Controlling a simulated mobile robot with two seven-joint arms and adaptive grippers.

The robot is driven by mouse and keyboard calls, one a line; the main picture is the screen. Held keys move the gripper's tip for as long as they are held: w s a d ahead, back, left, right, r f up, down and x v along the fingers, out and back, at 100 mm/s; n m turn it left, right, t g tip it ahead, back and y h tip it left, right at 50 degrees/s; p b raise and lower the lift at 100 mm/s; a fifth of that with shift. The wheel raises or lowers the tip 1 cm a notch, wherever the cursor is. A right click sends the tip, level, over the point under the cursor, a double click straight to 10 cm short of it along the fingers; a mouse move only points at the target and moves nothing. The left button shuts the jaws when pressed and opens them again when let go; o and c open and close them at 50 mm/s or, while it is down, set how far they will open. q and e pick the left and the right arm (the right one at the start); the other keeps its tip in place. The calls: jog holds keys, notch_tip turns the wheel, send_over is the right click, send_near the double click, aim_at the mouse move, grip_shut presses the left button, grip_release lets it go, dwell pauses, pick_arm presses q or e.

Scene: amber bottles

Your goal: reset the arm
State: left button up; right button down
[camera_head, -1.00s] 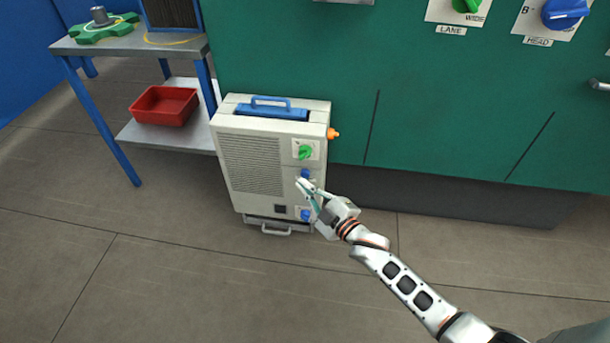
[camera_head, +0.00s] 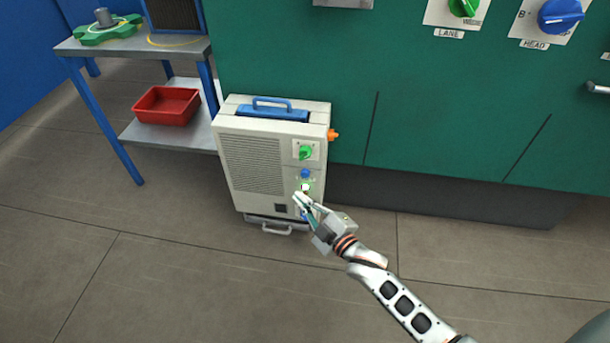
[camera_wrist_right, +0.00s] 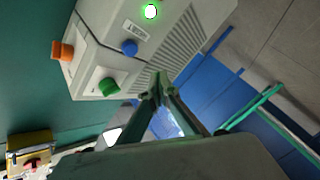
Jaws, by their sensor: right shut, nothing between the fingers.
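My right gripper (camera_head: 302,203) is shut and empty, in front of the lower right part of a pale box-shaped unit (camera_head: 250,165). It also shows in the right wrist view (camera_wrist_right: 158,80). I cannot tell whether the fingertips touch the unit. On its front are a green knob (camera_head: 305,152), a blue button (camera_head: 305,173) and a lit green lamp (camera_head: 305,187). The wrist view shows the green knob (camera_wrist_right: 108,86), blue button (camera_wrist_right: 129,47) and glowing lamp (camera_wrist_right: 151,11). A lower blue control is mostly hidden behind the gripper. My left gripper is not in view.
An orange plug-like part (camera_head: 333,134) sticks out of the unit's right side. A table with blue legs (camera_head: 105,122) stands left, with a red bin (camera_head: 166,105) on its lower shelf. A green cabinet (camera_head: 450,110) is behind. The floor in front is clear.

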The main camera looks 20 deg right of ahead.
dwell(0.4)
jog(key=s+r+m+g+p, duration=0.1)
jog(key=s+r+m+p, duration=0.3)
jog(key=s+r+p, duration=1)
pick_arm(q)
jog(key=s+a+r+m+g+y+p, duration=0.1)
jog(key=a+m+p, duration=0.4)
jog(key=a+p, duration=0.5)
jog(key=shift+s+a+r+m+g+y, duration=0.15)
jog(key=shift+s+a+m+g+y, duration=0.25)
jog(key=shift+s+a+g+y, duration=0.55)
pick_arm(e)
jog(key=s+a+r+m+g, duration=0.1)
jog(key=s+m+g, duration=0.1)
jog(key=s, duration=1.1)
jog(key=s+a+r+m+g+h, duration=0.1)
jog(key=s+r+g, duration=0.1)
jog(key=s, duration=1.2)
jog(key=shift+s+r+m+g, duration=0.2)
jog(key=shift+r+m+g, duration=0.15)
jog(key=shift+g, duration=0.25)
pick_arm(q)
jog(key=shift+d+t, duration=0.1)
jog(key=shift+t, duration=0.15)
